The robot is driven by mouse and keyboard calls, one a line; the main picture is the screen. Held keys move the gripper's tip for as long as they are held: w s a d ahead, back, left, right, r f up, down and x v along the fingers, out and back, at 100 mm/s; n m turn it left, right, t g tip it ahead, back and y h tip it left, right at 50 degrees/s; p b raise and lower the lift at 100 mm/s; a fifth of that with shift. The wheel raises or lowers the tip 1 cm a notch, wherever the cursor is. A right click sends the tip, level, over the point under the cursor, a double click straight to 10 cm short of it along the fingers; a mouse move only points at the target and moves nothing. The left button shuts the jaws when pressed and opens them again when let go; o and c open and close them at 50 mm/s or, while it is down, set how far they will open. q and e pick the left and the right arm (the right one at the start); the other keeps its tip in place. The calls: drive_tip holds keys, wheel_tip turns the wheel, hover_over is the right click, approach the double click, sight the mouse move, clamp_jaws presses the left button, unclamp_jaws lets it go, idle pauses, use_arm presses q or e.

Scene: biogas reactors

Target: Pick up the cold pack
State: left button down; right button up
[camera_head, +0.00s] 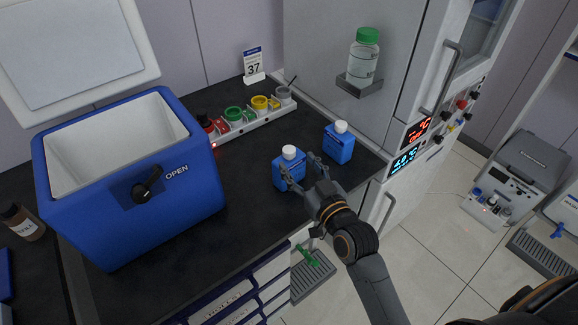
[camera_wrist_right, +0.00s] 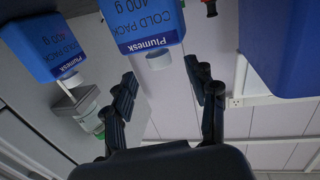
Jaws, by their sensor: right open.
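Two blue cold packs with white caps stand upright on the dark counter. The nearer cold pack (camera_head: 288,176) is just in front of my right gripper (camera_head: 299,166); the other cold pack (camera_head: 339,149) stands to its right and farther back. My right gripper is open, its fingers pointing at the nearer pack. In the right wrist view, one labelled cold pack (camera_wrist_right: 148,28) lies just beyond and roughly between the fingertips (camera_wrist_right: 163,76), with the other pack (camera_wrist_right: 45,45) at the left. I cannot tell whether the fingers touch the pack. My left gripper is out of view.
An open blue cooler box (camera_head: 175,215) stands left on the counter. A white rack (camera_head: 255,122) with coloured items lies behind. A green-capped bottle (camera_head: 364,62) sits on a small shelf (camera_head: 360,88) of the grey cabinet. The counter between cooler and packs is clear.

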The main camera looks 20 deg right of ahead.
sight(292, 157)
drive_tip(key=shift+w+a+f+p, duration=0.15)
drive_tip(key=shift+w+p, duration=0.05)
drive_tip(key=shift+w, duration=0.8)
drive_tip(key=shift+w+a+f+p, duration=0.1)
drive_tip(key=shift+w+f+p, duration=0.1)
drive_tip(key=shift+w, duration=0.85)
drive_tip(key=shift+w+a+f+p, duration=0.15)
drive_tip(key=shift+w+p, duration=0.05)
drive_tip(key=shift+w, duration=0.8)
drive_tip(key=shift+r, duration=0.1)
clamp_jaws()
